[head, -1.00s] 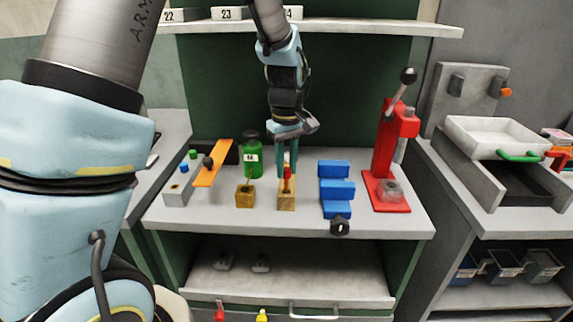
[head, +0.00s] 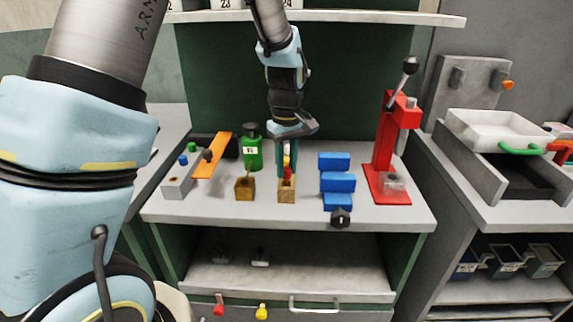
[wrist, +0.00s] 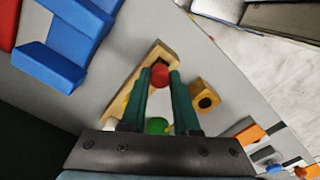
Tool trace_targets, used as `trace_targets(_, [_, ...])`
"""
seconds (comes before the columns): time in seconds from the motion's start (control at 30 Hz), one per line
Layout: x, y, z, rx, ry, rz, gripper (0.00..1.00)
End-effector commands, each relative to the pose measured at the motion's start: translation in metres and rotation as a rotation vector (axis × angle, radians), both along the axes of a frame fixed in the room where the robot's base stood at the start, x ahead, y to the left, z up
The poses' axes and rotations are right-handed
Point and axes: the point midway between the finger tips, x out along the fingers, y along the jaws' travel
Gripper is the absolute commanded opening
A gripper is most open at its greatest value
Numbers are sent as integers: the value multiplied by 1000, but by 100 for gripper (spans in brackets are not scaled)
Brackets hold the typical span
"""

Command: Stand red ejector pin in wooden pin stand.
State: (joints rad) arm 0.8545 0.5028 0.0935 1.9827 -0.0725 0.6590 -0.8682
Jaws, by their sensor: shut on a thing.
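The wooden pin stand (head: 287,195) is a light wood block near the middle of the bench. My gripper (head: 288,172) points down over it, and its green fingers are shut on the red ejector pin (head: 287,171). In the wrist view the red end of the pin (wrist: 160,76) shows between the fingertips (wrist: 161,74), with the wooden stand (wrist: 160,52) just behind it. The pin's lower end meets the stand's top in the head view; I cannot tell whether it is in a hole or just above. The fingers hide part of the pin.
A golden block with a dark hole (head: 244,189) stands close to the left, with a green bottle (head: 252,153) behind. Blue stepped blocks (head: 337,183) are to the right, then a red lever press (head: 385,160). A grey block (head: 181,186) and orange strip (head: 212,156) are further left.

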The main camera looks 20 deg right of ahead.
Motion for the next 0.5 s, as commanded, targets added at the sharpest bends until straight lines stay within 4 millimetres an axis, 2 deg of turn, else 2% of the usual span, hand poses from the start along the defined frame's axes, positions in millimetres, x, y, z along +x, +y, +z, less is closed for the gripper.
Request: trace_targets(0.5, [0,0,-13,0,0,0,0])
